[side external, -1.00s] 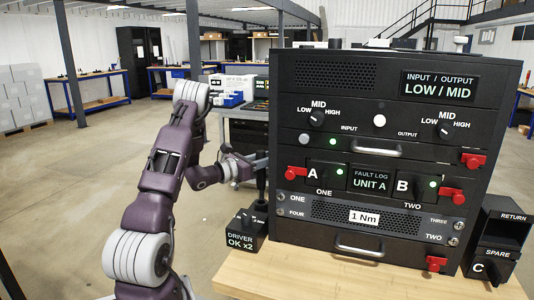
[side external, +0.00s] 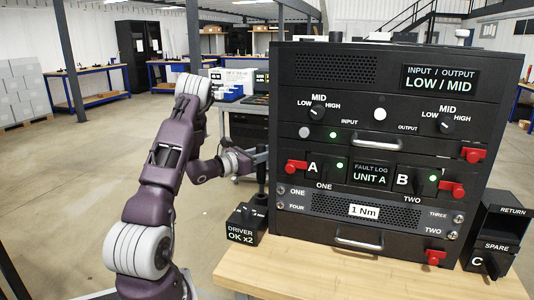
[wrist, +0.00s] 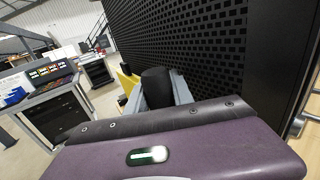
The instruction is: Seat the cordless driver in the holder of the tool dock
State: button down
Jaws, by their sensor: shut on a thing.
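The cordless driver (side external: 261,181) is a dark, upright tool at the rack's left side. My gripper (side external: 260,158) is shut on its upper part. In the wrist view the driver's rounded black top (wrist: 157,86) sits between the grey fingers of my gripper (wrist: 160,94). The tool dock (side external: 246,226) is a small black block on the bench, with a label reading "DRIVER OK x2". The driver's lower end is at the dock's back right top. I cannot tell whether it is inside the holder, which is small and dark here.
The black rack (side external: 385,140) stands close to the right of my gripper, with red latches and knobs on its front. A wooden bench (side external: 300,268) carries it. A spare-module box (side external: 493,240) stands at far right. Open floor lies to the left.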

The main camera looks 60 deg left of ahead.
jog(key=shift+f, duration=2.4)
jog(key=c, duration=1)
grip_release()
jog(key=shift+c, duration=0.2)
jog(key=s+d, duration=0.1)
jog(key=s, duration=0.6)
jog(key=shift+d, duration=0.1)
